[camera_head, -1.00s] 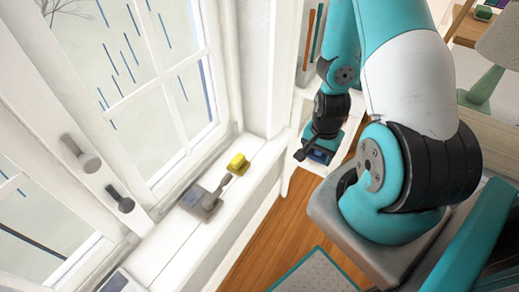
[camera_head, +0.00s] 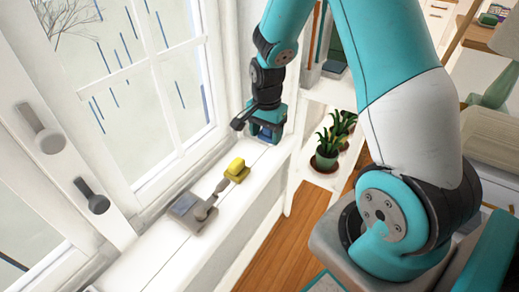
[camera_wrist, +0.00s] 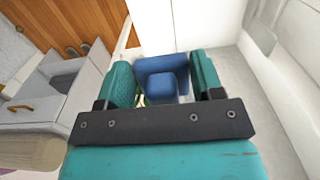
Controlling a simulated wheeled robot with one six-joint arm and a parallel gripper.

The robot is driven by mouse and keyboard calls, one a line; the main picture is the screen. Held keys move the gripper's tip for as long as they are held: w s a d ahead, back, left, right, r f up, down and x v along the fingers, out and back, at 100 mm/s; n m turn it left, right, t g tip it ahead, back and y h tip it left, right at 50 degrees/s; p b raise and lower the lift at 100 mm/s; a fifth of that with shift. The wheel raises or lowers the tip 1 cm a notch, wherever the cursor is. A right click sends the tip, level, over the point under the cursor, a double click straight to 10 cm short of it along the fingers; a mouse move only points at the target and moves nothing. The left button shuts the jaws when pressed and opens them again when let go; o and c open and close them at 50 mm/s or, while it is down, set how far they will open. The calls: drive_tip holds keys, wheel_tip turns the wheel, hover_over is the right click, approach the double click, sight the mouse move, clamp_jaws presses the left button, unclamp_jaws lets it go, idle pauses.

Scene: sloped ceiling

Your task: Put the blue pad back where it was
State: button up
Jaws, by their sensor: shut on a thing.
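My gripper (camera_head: 265,128) is over the far end of the white windowsill (camera_head: 165,240). It is shut on the blue pad (camera_wrist: 165,78), which sits between the two teal fingers in the wrist view. In the head view only a small dark blue part of the pad (camera_head: 265,135) shows under the gripper. I cannot tell whether the pad touches the sill. A yellow pad (camera_head: 237,169) lies on the sill, nearer than my gripper. A grey object with a handle (camera_head: 190,211) lies nearer still.
The window (camera_head: 140,90) with its frame and handles (camera_head: 92,196) borders the sill on the left. A white shelf with potted plants (camera_head: 325,155) stands right of my gripper. Wooden floor (camera_head: 280,250) lies below the sill. The near part of the sill looks clear.

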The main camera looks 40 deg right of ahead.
sight(261, 134)
drive_tip(key=shift+w+a, duration=0.35)
drive_tip(key=shift+w, duration=0.55)
drive_tip(key=f, duration=0.2)
drive_tip(key=shift+s+d+f+b, duration=0.1)
drive_tip(key=shift+s+f+b, duration=0.1)
drive_tip(key=shift+f+b, duration=0.2)
drive_tip(key=shift+w+f, duration=0.2)
drive_tip(key=shift+f, duration=1.7)
drive_tip(key=shift+f+b, duration=0.2)
drive_tip(key=shift+b, duration=0.1)
drive_tip(key=o, duration=0.8)
drive_tip(key=shift+o, duration=0.2)
drive_tip(key=shift+f+b, duration=0.1)
drive_tip(key=shift+b, duration=0.35)
